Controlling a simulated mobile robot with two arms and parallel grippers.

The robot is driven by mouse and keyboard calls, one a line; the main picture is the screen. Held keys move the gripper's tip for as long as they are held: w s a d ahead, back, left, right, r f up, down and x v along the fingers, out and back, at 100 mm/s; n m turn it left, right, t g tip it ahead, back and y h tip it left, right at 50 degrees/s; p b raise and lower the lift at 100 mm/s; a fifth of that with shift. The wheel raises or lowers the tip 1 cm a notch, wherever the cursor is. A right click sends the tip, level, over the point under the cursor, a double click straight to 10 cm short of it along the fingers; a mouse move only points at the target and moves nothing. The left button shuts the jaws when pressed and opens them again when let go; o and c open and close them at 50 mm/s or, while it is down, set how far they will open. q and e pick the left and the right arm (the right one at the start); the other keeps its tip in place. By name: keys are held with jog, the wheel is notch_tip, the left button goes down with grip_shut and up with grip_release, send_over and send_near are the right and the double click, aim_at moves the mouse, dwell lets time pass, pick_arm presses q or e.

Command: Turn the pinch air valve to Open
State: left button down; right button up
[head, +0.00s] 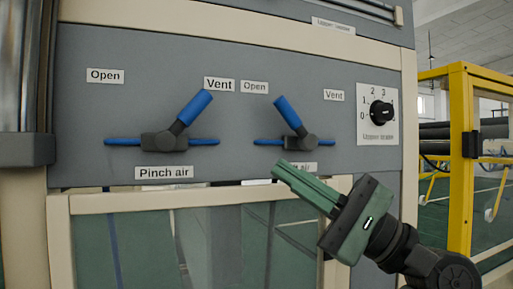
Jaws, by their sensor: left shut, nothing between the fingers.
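The pinch air valve (165,141) is on the grey panel above its "Pinch air" label (164,173). Its blue lever (194,107) tilts up and to the right, towards the "Vent" label (219,85). The "Open" label (105,76) is up and to the left of the valve. My left gripper (278,168), green, is shut and empty. Its fingertips are to the lower right of the pinch air valve, apart from the lever, and appear just below the second valve. My right gripper is not in view.
A second valve (299,141) has its blue lever tilted up-left towards its own "Open" label (254,87); my gripper partly covers its name label. A black rotary knob (381,113) is at the right. A beige-framed window (130,201) lies below; a yellow frame (458,160) stands at far right.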

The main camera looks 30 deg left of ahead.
aim_at(184, 120)
pick_arm(q)
jog(key=p+x, duration=0.3)
jog(key=x, duration=0.6)
jog(key=shift+r, duration=0.1)
jog(key=shift+s+a+r+p, duration=0.35)
jog(key=shift+s+r+p, duration=0.1)
jog(key=shift+s+r, duration=0.1)
jog(key=shift+s+a+r+p, duration=0.35)
jog(key=shift+s+r+p, duration=0.05)
jog(key=shift+s+r, duration=0.3)
jog(key=shift+s, duration=0.2)
jog(key=shift+a, duration=0.1)
jog(key=shift+a, duration=0.1)
